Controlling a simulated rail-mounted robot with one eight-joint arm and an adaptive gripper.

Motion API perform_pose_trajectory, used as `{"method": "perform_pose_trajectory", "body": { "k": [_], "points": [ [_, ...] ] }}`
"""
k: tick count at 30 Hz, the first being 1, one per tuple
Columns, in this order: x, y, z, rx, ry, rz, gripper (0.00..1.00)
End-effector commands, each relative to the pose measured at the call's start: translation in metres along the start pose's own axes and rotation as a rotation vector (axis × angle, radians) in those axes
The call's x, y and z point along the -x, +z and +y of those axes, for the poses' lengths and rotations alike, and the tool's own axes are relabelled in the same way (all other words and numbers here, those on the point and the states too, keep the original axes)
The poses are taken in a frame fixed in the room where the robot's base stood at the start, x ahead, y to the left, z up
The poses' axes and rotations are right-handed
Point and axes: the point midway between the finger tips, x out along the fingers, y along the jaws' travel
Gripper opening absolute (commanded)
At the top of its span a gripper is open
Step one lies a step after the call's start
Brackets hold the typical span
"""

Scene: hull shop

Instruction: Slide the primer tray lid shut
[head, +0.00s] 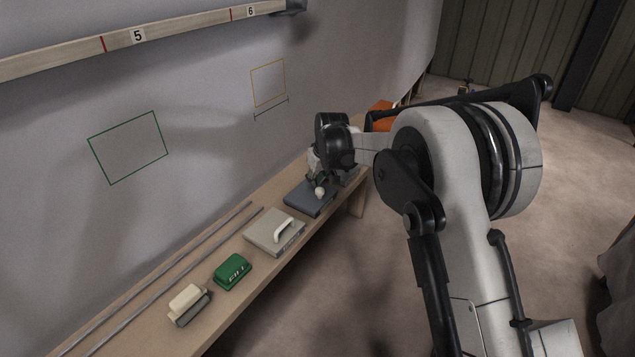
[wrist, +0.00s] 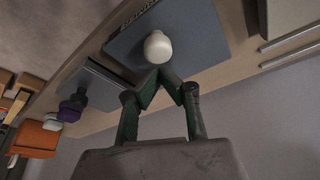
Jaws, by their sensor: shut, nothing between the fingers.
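The primer tray appears to be the blue-grey flat box with a round cream knob on the bench. Its lid (head: 303,198) shows in the head view, with the knob (head: 319,192) on top. In the wrist view the lid (wrist: 197,40) fills the upper middle, with the knob (wrist: 157,47) near its centre. My gripper (head: 317,178) is low over the lid. In the wrist view its green fingers (wrist: 163,72) are shut and empty, their tips right beside the knob. Whether they touch it I cannot tell.
A beige box with a white handle (head: 273,232), a green block (head: 232,271) and a cream-topped block (head: 186,299) stand along the bench. Two rods (head: 165,279) lie near the wall. A second grey tray (wrist: 88,88) and an orange box (wrist: 35,142) are on the other side.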

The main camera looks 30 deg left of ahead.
Motion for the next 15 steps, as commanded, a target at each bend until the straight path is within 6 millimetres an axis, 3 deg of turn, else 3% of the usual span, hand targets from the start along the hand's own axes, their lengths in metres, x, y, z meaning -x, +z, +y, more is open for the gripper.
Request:
{"method": "perform_pose_trajectory", "body": {
  "k": [6,15],
  "points": [
    [-0.004,-0.027,0.0,-0.003,0.002,0.006,0.0],
    [0.047,-0.025,0.0,-0.003,0.001,0.007,0.0]
  ]
}}
